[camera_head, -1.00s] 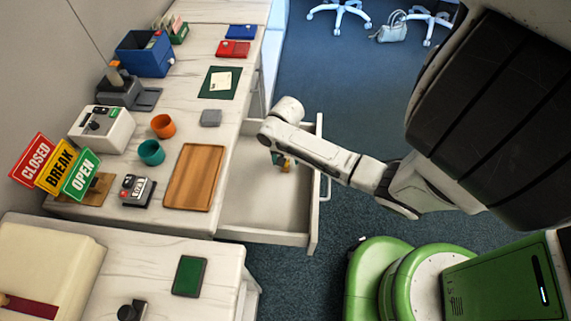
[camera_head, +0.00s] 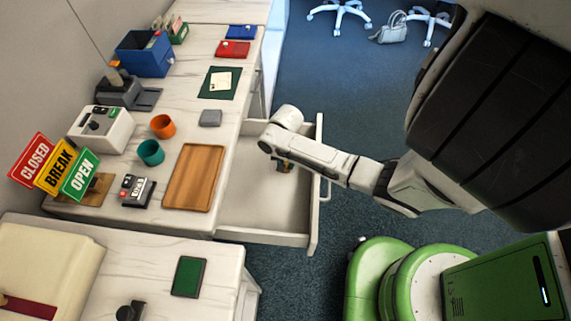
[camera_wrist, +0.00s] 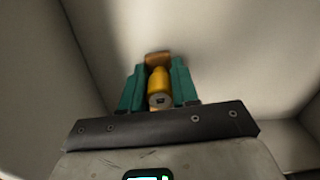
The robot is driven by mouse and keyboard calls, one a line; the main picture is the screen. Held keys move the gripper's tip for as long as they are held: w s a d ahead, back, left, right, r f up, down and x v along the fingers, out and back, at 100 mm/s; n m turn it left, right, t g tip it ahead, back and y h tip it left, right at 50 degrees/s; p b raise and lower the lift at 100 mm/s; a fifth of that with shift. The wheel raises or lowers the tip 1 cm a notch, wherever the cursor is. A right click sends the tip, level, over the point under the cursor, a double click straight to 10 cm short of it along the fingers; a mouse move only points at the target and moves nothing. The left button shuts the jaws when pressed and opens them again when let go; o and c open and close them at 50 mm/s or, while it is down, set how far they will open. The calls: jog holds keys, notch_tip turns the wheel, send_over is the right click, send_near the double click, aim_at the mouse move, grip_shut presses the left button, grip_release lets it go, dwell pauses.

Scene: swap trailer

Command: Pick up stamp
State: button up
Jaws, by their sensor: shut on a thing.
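The stamp (camera_wrist: 159,88), with a yellow rounded handle and a brown part at its far end, is between the teal fingers of my gripper (camera_wrist: 159,66) in the wrist view. My gripper is shut on it. In the head view my gripper (camera_head: 284,167) points down inside the open drawer (camera_head: 265,205), beneath my arm's end. The stamp is too small and covered there to make out clearly. I cannot tell whether it touches the drawer floor.
The drawer's walls surround my gripper, and the rest of its floor looks empty. On the counter beside it are a wooden tray (camera_head: 195,178), a grey block (camera_head: 210,118), orange (camera_head: 162,126) and teal (camera_head: 151,153) cups, and a black-and-grey device (camera_head: 137,190).

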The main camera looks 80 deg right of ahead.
grip_shut()
jog(key=shift+r, duration=0.1)
notch_tip(320, 180, up, 10)
jog(key=shift+f+p, duration=0.1)
jog(key=shift+p, duration=0.5)
